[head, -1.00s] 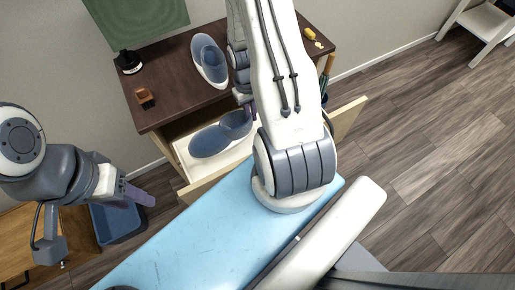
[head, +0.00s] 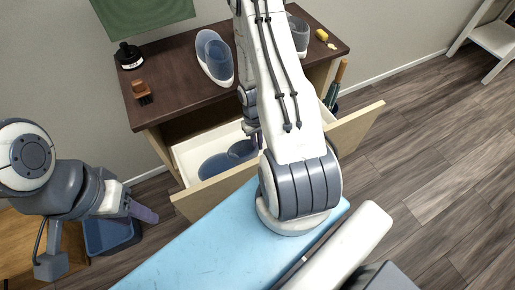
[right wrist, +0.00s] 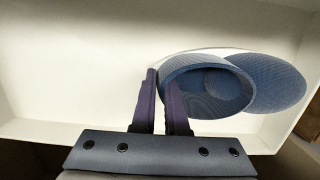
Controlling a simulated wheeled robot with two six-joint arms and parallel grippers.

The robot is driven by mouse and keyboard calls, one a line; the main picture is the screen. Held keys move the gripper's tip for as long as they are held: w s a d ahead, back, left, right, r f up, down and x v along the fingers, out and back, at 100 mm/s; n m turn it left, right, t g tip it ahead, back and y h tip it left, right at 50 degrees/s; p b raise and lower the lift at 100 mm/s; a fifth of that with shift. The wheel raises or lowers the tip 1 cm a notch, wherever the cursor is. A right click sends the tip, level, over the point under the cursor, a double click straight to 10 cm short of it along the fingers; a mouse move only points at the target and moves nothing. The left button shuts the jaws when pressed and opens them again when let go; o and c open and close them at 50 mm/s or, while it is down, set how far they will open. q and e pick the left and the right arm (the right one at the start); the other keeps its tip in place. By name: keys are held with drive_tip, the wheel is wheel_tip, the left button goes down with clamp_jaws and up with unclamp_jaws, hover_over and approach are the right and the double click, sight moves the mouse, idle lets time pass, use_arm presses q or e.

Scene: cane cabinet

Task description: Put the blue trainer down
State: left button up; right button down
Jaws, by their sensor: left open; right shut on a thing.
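The blue trainer (head: 215,167) is inside the pulled-out white drawer (head: 185,153), its lower part hidden by the drawer front in the head view. In the right wrist view the trainer (right wrist: 265,83) lies to the right, its round opening towards me. My right gripper (right wrist: 160,100) is shut on the near edge of its opening. In the head view my right gripper (head: 254,132) is mostly hidden behind my arm. Whether the sole touches the drawer floor I cannot tell. My left gripper (head: 143,212) is open and empty at the lower left, away from the cabinet.
Another blue-and-white shoe (head: 214,58) stands on the dark cabinet top (head: 185,95), with a grey shoe (head: 298,36) further right. A brush (head: 141,92) and a black bottle (head: 129,56) are at the left. A blue bin (head: 108,236) stands on the floor.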

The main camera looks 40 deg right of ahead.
wheel_tip(320, 180, down, 2)
drive_tip(key=shift+f, duration=0.2)
drive_tip(key=shift+f+b, duration=0.2)
drive_tip(key=shift+b, duration=0.2)
drive_tip(key=c, duration=0.9)
unclamp_jaws()
drive_tip(key=shift+r, duration=0.1)
drive_tip(key=shift+c, duration=0.2)
drive_tip(key=shift+r+p, duration=0.25)
drive_tip(key=shift+p, duration=0.1)
drive_tip(key=r, duration=0.4)
drive_tip(key=w+r+p, duration=0.1)
drive_tip(key=r, duration=0.6)
drive_tip(key=shift+w+d+r+p, duration=0.15)
drive_tip(key=shift+w+r+p, duration=0.2)
drive_tip(key=shift+w, duration=0.05)
